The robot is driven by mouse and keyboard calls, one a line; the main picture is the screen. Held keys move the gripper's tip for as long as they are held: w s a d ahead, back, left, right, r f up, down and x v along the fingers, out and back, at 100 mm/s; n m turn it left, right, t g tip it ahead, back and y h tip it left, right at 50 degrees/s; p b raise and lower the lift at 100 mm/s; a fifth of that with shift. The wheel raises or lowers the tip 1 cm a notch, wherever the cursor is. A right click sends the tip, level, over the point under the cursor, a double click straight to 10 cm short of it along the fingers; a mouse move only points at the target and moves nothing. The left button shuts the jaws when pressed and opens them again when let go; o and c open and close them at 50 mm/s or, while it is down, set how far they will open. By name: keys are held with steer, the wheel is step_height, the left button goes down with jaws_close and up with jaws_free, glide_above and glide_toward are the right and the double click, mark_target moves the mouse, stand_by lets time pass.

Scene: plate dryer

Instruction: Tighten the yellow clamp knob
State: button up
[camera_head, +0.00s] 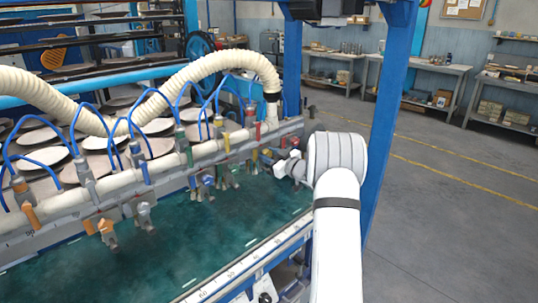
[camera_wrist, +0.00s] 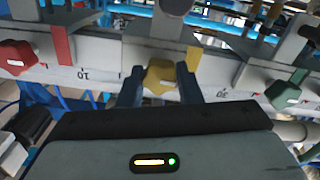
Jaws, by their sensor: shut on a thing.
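The yellow clamp knob (camera_wrist: 160,77) sits on a pale bar in the middle of the wrist view, below a yellow clamp strip. My gripper (camera_wrist: 159,86) has one dark finger on each side of the knob and is shut on it. In the head view my gripper (camera_head: 268,157) is at the right end of the clamp rail, largely hidden by my white arm and wrist. I cannot clearly make out the yellow knob there.
A red knob (camera_wrist: 17,57) is to the left on the same bar and a green knob (camera_wrist: 284,93) to the right. A cream hose (camera_head: 208,72) and several blue tubes arch over the rail (camera_head: 105,215). A blue post (camera_head: 388,110) stands close right of my arm.

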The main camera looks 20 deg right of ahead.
steer(key=shift+f, duration=0.2)
steer(key=o, duration=1)
steer(key=shift+r, duration=0.15)
steer(key=shift+c, duration=0.2)
steer(key=b+v, duration=0.1)
steer(key=v, duration=0.7)
steer(key=shift+b, duration=0.3)
